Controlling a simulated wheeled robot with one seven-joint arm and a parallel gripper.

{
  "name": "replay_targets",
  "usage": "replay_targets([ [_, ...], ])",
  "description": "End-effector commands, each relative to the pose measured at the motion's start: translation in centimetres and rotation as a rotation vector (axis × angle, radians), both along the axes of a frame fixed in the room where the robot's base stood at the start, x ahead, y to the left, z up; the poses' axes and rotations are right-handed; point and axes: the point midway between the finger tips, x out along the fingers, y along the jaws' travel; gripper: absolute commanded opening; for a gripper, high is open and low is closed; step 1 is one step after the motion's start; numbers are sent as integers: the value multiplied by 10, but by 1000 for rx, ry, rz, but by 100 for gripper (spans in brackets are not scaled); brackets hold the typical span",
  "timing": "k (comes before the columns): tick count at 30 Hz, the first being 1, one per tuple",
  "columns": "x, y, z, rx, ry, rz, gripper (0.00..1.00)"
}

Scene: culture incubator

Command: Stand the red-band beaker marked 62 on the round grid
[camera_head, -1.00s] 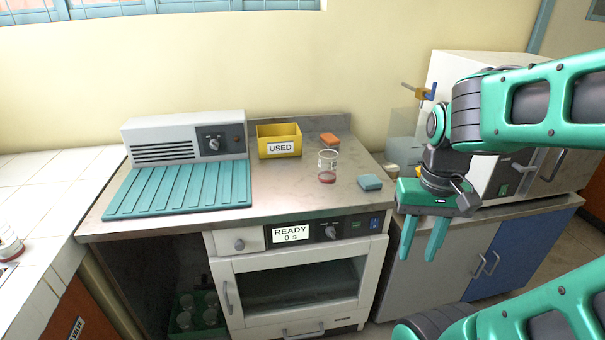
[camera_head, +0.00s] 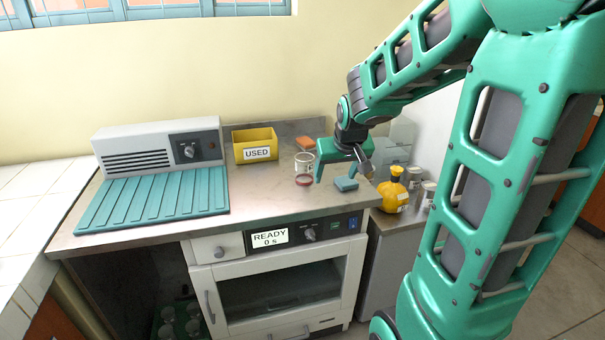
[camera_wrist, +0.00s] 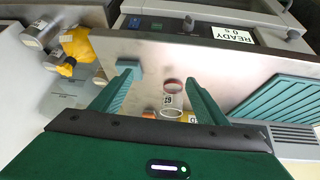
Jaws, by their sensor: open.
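The beaker (camera_head: 304,168) is clear with a red band low on it. It stands upright on the metal counter, just left of my gripper (camera_head: 343,173). In the wrist view the beaker (camera_wrist: 172,104) shows between my open fingers, nearer the right one; its label is upside down and seems to read 62. My gripper (camera_wrist: 157,75) is open, empty and tilted down close to the beaker. I cannot make out a round grid in either view.
A teal ribbed mat (camera_head: 155,205) is at left.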

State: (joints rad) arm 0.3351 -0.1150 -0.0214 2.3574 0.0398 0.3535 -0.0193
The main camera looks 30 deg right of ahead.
Motion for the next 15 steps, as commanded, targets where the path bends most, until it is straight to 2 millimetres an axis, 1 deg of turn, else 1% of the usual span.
replay_targets([
  [1,27,-2,-3,-11,-44,20,68],
  [3,60,-2,-2,-26,-109,45,68],
  [6,93,-1,0,-37,-183,71,68],
  [9,113,0,1,-42,-228,85,68],
  [12,124,0,-1,-44,-248,92,68],
  [15,132,-1,-8,-45,-250,94,68],
])
